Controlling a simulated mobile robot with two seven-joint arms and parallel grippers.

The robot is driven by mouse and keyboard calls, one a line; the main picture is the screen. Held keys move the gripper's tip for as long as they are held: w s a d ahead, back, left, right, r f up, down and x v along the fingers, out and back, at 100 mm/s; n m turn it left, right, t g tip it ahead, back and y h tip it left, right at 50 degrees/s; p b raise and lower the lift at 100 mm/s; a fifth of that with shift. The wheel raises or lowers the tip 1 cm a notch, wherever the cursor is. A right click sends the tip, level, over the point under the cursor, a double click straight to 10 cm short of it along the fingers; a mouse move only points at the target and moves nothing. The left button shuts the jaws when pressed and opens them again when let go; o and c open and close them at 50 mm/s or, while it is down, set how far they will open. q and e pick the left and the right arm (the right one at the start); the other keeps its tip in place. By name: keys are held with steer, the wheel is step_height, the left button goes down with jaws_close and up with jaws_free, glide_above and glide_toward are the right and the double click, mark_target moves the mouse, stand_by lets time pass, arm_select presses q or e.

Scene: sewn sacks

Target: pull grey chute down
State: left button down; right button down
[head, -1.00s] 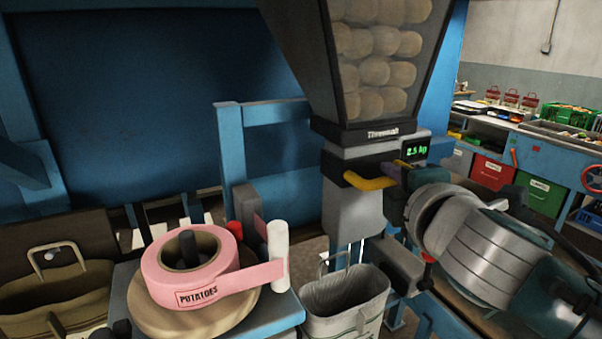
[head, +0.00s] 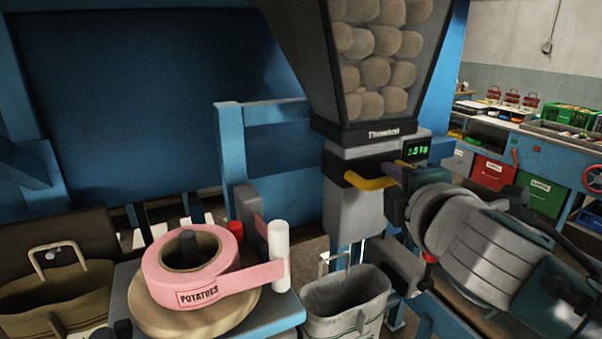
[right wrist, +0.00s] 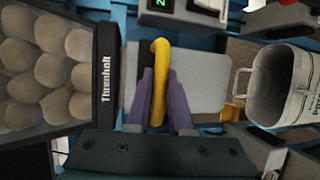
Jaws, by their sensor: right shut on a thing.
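The grey chute (head: 352,215) hangs under the potato hopper (head: 385,65), with a yellow handle (head: 368,182) across its front. My right gripper (head: 395,174) comes in from the right and is shut on this handle. In the right wrist view its purple fingers (right wrist: 160,100) stand either side of the yellow handle (right wrist: 159,70), with the grey chute (right wrist: 205,80) behind. A grey sack (head: 345,300) is open below the chute, and its mouth also shows in the right wrist view (right wrist: 272,85). My left gripper is not in view.
A pink "POTATOES" tape roll (head: 190,262) and a white roller (head: 279,255) stand left of the sack. A brown sack (head: 55,295) is at far left. A green digital display (head: 416,151) sits beside the chute. Coloured bins (head: 540,190) are at back right.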

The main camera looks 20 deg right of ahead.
step_height(320, 180, down, 17)
steer(key=b, duration=1.5)
steer(key=shift+r, duration=0.15)
steer(key=shift+s, duration=0.1)
steer(key=c, duration=0.8)
jaws_free()
steer(key=shift+r, duration=0.1)
steer(key=v, duration=0.9)
steer(key=shift+s+a+b, duration=0.2)
steer(key=shift+s+b, duration=0.15)
steer(key=shift+b, duration=0.05)
